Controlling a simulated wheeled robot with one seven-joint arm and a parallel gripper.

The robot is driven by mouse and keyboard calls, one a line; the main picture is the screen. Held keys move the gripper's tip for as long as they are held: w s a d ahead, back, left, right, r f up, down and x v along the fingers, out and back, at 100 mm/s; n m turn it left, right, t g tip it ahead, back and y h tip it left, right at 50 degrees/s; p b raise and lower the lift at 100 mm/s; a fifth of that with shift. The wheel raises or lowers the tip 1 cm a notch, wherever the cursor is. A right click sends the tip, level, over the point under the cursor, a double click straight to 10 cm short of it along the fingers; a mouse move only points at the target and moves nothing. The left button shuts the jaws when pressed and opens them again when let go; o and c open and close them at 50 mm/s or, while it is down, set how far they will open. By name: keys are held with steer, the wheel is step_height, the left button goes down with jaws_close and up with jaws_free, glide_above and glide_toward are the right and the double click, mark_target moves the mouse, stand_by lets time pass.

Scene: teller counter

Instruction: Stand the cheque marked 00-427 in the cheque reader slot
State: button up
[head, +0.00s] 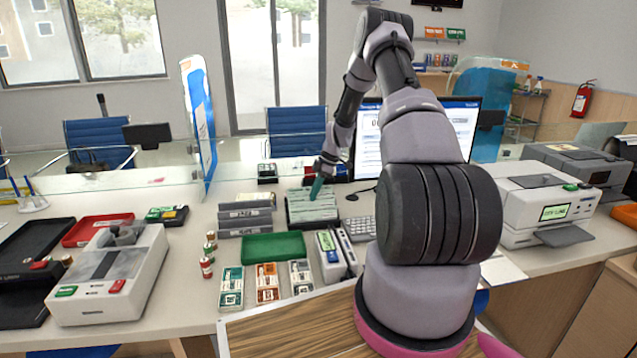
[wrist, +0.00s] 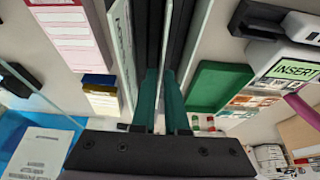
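A dark rack (head: 312,222) holds several pale green cheques (head: 312,203) on the counter, left of the keyboard. My gripper (head: 318,186) reaches down to this rack. In the wrist view, the green fingers of my gripper (wrist: 160,78) point in among the rack's dark dividers, close together with a narrow gap. A thin pale edge shows between them; I cannot tell whether they grip it. A printed cheque (wrist: 124,50) faces the camera left of the fingers. No number 00-427 is readable. The cheque reader (head: 328,250) stands nearer; its green screen reads INSERT (wrist: 296,67).
A green tray (head: 273,247) lies left of the reader, with small printed packs (head: 267,283) in front. Grey boxes (head: 245,222) stand left of the rack. The monitor (head: 458,130) stands behind my arm. A glass screen runs along the counter's far side.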

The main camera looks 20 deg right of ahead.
steer(key=shift+x, duration=1.15)
jaws_close()
step_height(320, 180, up, 12)
steer(key=shift+f, duration=0.25)
stand_by(1.1)
steer(key=shift+a, duration=0.1)
stand_by(0.3)
